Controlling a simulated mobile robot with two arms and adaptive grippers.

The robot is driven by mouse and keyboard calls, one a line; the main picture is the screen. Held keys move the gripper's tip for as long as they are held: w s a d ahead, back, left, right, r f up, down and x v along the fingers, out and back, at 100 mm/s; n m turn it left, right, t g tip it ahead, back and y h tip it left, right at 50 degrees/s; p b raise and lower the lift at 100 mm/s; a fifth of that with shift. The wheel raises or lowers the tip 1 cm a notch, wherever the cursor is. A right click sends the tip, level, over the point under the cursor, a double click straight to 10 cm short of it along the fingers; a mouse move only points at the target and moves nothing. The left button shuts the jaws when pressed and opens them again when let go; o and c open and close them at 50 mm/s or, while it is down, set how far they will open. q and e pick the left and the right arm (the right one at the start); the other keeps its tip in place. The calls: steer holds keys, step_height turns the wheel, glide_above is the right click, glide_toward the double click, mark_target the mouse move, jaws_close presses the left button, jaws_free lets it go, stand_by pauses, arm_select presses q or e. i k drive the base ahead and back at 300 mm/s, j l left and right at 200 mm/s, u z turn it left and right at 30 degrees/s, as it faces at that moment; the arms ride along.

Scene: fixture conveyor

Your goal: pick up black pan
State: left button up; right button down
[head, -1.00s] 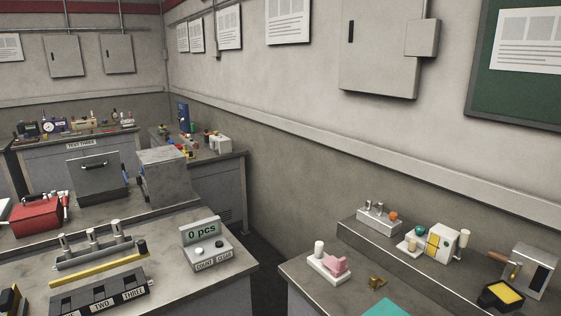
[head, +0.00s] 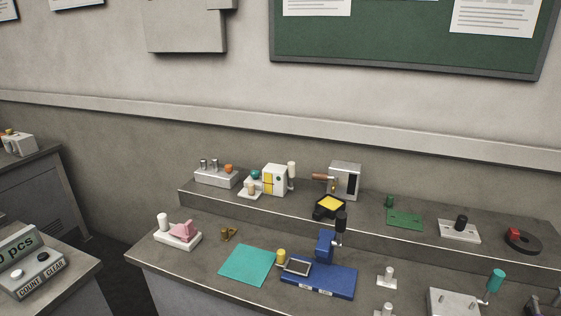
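A small black square pan-like tray (head: 319,213) with a yellow face inside stands on the raised back shelf of the bench in the head view. It is the closest match to a black pan that I see. A grey box with a dark front (head: 345,181) stands just behind it. A brown handle (head: 321,177) shows beside that box, and I cannot tell which thing it belongs to. Neither of my grippers is in view.
A blue press (head: 318,276) with a black-knobbed lever stands in front of the tray. A teal mat (head: 247,265) lies left of it. A white-and-yellow machine (head: 274,179) is on the shelf to the left, a green board (head: 405,219) to the right. A floor gap separates the left bench.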

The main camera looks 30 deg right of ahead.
mark_target(328, 205)
steer(key=z, duration=1.25)
